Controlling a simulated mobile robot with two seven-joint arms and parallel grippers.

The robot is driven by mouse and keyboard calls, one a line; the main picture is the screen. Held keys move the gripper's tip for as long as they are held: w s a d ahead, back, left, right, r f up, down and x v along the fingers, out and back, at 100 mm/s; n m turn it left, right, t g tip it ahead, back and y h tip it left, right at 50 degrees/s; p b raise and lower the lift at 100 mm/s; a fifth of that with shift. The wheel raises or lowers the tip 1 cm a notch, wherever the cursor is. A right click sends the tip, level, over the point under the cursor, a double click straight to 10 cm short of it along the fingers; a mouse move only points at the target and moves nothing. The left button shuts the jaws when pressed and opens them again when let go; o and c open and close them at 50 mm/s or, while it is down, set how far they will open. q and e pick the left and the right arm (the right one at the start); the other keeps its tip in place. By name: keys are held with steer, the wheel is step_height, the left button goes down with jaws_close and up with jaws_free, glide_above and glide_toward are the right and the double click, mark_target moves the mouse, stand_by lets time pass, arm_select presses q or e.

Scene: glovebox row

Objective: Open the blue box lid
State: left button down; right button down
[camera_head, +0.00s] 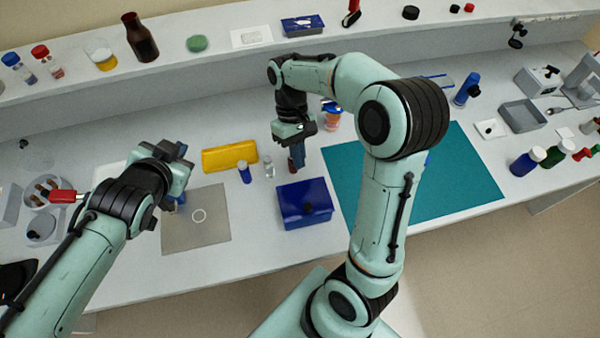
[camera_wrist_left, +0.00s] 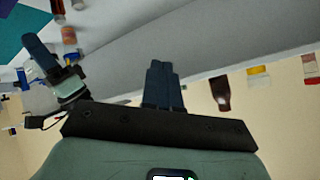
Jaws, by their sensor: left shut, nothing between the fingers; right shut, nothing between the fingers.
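The blue box (camera_head: 304,203) stands on the bench in the middle of the head view, with its lid down and a dark knob on its front side. My right gripper (camera_head: 297,164) is shut and empty, pointing down just behind the box's back edge and apart from it as far as I can tell. My left gripper (camera_head: 180,198) is shut and empty, over the grey mat to the left of the box. Its closed fingers show in the left wrist view (camera_wrist_left: 163,85), with nothing between them.
A yellow case (camera_head: 229,158), a small blue-capped vial (camera_head: 244,174) and a clear vial (camera_head: 268,167) stand left of the box. A grey mat (camera_head: 200,235) lies left, a teal mat (camera_head: 455,190) right. A raised shelf (camera_head: 230,65) with bottles runs behind.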

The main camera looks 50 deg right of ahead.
arm_select(q)
steer(key=s+d+f+m+g, duration=0.1)
steer(key=s+d+m, duration=0.25)
steer(key=s, duration=0.45)
steer(key=s+d+f+m, duration=0.15)
steer(key=s+m, duration=0.25)
steer(key=s, duration=0.4)
steer(key=s+d+m+g, duration=0.1)
steer(key=s+d+m, duration=0.3)
steer(key=s, duration=0.3)
steer(key=r+x, duration=0.1)
steer(key=x, duration=1.2)
steer(key=shift+w+d+y, duration=0.3)
steer(key=shift+w, duration=0.1)
arm_select(e)
steer(key=c, duration=1)
jaws_free()
